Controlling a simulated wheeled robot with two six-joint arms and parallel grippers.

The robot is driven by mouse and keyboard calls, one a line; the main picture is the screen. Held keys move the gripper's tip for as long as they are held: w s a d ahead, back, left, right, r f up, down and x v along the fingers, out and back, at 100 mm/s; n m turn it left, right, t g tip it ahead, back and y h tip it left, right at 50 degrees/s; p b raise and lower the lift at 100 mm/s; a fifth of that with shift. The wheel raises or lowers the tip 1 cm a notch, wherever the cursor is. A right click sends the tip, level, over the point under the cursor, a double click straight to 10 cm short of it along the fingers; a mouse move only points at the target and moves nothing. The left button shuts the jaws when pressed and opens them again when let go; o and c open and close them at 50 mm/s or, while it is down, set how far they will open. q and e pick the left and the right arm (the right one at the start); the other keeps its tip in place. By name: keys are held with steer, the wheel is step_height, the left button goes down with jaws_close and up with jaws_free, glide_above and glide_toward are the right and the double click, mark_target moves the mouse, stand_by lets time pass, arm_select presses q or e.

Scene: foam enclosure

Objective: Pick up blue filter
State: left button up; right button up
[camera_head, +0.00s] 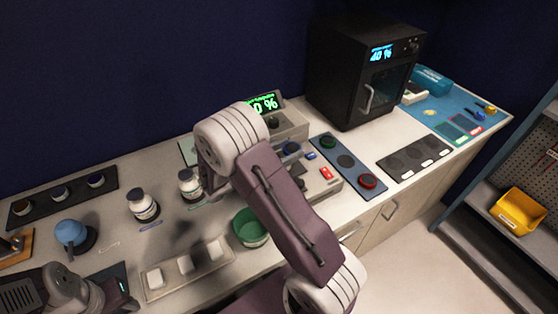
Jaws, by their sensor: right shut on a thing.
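The blue filter (291,148) is a small round blue disc, seen just right of my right arm, above the grey machine. It is away from the dark middle slot of the blue-grey filter plate (347,161), which bears a green filter (328,141) and a red filter (367,180). My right gripper (292,157) is shut on the blue filter; its fingers are mostly hidden by my arm. My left gripper (108,292) is at the lower left, low over the counter; its finger opening cannot be made out.
The grey machine (292,122) with a green display stands behind my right arm. A black oven (350,75) stands at the back. A dark plate (415,157) lies right.

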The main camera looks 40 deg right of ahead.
steer(key=s+d+r, duration=0.3)
steer(key=d+r, duration=0.2)
steer(key=d, duration=0.3)
steer(key=shift+d, duration=0.15)
